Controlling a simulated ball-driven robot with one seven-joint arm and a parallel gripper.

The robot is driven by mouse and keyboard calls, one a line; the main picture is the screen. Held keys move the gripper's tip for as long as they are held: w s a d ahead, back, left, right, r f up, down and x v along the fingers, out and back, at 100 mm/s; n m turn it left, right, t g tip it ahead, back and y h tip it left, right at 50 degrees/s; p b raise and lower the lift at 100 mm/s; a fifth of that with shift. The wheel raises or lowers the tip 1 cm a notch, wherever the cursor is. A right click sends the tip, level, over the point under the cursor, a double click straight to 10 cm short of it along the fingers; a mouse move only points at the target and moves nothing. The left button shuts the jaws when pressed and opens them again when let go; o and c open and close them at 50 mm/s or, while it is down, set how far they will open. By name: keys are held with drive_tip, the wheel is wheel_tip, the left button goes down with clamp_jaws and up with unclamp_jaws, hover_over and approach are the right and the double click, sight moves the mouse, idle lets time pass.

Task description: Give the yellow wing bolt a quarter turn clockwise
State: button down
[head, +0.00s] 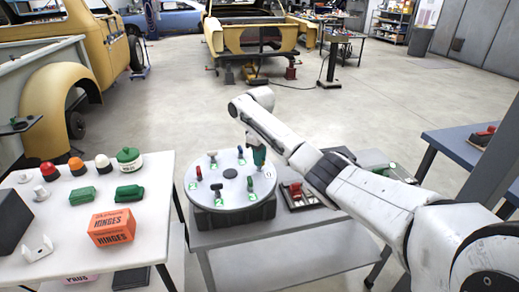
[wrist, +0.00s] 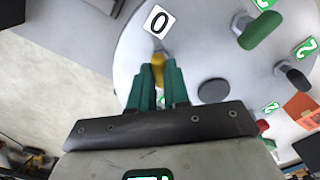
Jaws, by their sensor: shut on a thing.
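The yellow wing bolt (wrist: 157,62) stands on the round grey disc (head: 238,187), beside a white label marked 0 (wrist: 158,20). My gripper (wrist: 159,82) has its green fingers shut on the yellow bolt, one on each side. In the head view my gripper (head: 259,156) is at the disc's far right edge and hides the bolt. The disc also fills the upper part of the wrist view (wrist: 215,60).
Other wing bolts stand around the disc: a red one (head: 198,173), a green one (wrist: 261,30) and a dark one (wrist: 294,77). A dark hub (head: 231,173) is in the middle. An orange hinges box (head: 112,228) is on the left table. A red-handled clamp (head: 297,192) lies right of the disc.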

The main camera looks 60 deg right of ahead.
drive_tip(key=m+p, duration=0.3)
drive_tip(key=m, duration=0.1)
drive_tip(key=shift+a+r+m, duration=0.1)
drive_tip(key=shift+m, duration=0.2)
drive_tip(key=shift+m+p, duration=0.75)
drive_tip(key=shift+m, duration=1.55)
drive_tip(key=c, duration=1.1)
unclamp_jaws()
wheel_tip(320, 180, up, 11)
drive_tip(key=b, duration=0.1)
drive_tip(key=shift+f, duration=0.2)
